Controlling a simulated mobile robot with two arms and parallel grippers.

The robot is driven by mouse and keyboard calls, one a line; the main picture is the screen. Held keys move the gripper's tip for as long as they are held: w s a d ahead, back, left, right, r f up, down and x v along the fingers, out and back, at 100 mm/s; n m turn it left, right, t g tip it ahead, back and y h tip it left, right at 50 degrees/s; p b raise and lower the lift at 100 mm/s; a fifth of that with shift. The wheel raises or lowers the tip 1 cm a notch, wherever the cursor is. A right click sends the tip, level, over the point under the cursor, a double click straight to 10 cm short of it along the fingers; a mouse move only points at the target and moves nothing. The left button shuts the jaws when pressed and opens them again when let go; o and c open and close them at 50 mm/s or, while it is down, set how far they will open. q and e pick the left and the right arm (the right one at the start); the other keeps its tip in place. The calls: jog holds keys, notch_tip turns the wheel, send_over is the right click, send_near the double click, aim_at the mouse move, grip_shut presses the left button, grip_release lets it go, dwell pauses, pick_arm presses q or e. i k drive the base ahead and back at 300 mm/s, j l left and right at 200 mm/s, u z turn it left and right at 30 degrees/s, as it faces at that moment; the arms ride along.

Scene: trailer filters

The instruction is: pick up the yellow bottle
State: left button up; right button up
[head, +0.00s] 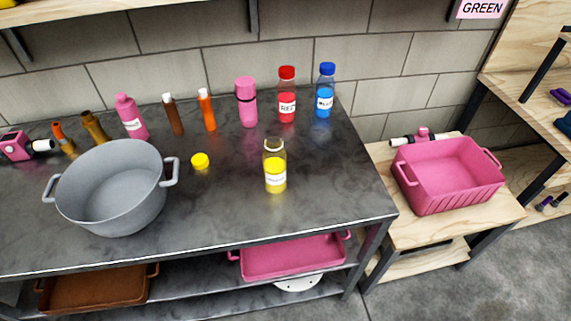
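The yellow bottle (275,172) stands upright on the dark metal table (225,215), right of the middle. It is clear, with yellow contents, a white label and an uncapped top. A round yellow cap (200,160) lies on the table to its left. Neither of my grippers shows in the head view.
A grey pot (110,190) stands to the left. A red bottle (287,95), blue bottle (324,92), pink flask (246,103) and several smaller containers line the back near the wall. A pink basin (448,175) sits on a wooden stand at right. Tabletop around the yellow bottle is clear.

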aim_at(274, 159)
jog(key=k+j+u, duration=0.2)
jog(key=u, duration=0.15)
jog(key=k+j+u, duration=0.2)
jog(key=u, duration=0.15)
